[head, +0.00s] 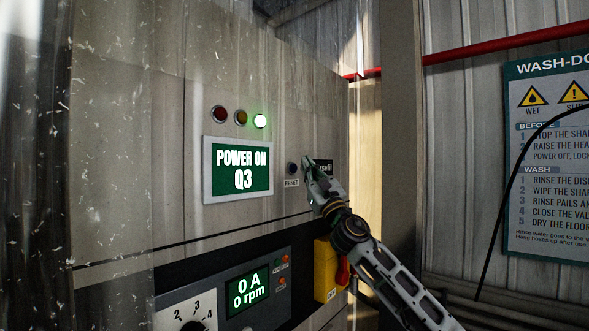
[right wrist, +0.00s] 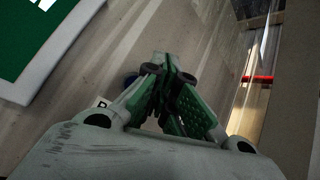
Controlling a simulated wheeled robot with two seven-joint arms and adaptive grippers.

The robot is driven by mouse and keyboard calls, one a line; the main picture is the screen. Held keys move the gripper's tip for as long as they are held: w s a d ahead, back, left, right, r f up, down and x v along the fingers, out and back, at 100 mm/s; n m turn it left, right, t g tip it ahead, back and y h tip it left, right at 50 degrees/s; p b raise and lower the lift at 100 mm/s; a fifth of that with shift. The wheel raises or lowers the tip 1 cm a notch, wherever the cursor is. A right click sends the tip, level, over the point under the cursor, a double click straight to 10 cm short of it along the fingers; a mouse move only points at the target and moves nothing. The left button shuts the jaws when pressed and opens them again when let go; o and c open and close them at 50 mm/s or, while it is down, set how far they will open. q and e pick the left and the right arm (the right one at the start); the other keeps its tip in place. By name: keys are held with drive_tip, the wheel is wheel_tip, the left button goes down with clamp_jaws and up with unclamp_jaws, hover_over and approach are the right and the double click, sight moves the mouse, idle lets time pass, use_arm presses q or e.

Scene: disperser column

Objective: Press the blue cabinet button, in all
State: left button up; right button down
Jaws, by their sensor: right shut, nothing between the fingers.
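The blue button (head: 292,168) is a small dark blue round knob on the grey cabinet (head: 120,130), just above a white label that seems to read RESET. It partly shows in the right wrist view (right wrist: 130,79), behind a finger of my gripper. My right gripper (head: 309,164) is shut and empty, its tips close to the cabinet face just right of the button. In the right wrist view its shut tips (right wrist: 168,69) point at the cabinet, with the button to their left. I cannot tell whether the tips touch the cabinet. My left gripper is not in view.
A display (head: 238,170) reads POWER ON Q3, below three lamps, the green one (head: 260,121) lit. A lower panel display (head: 247,290) reads 0 A, 0 rpm. A yellow switch box (head: 324,270) with a red handle sits under my right arm. A wash-down sign (head: 548,160) hangs at right.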

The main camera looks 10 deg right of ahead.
drive_tip(key=s+d, duration=0.2)
drive_tip(key=s, duration=0.1)
drive_tip(key=shift+s+d+p, duration=0.1)
drive_tip(key=shift+d+p, duration=0.1)
drive_tip(key=shift+p, duration=0.2)
idle(0.8)
